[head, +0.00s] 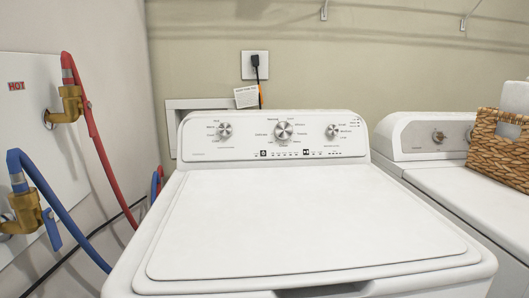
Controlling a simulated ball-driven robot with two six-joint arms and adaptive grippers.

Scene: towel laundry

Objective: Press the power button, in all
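A white top-loading washer (305,225) fills the middle of the head view, with its lid shut. Its control panel (270,145) at the back carries three round silver knobs. Below the knobs is a row of small marks with two dark square buttons, a left one (263,153) and a right one (306,152). Their symbols are too small to read, so I cannot tell which is the power button. Neither of my grippers is in view.
A second white machine (440,170) stands at the right with a wicker basket (497,143) on it. Red (95,135) and blue (60,210) hoses run from wall taps at the left. The washer lid is clear.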

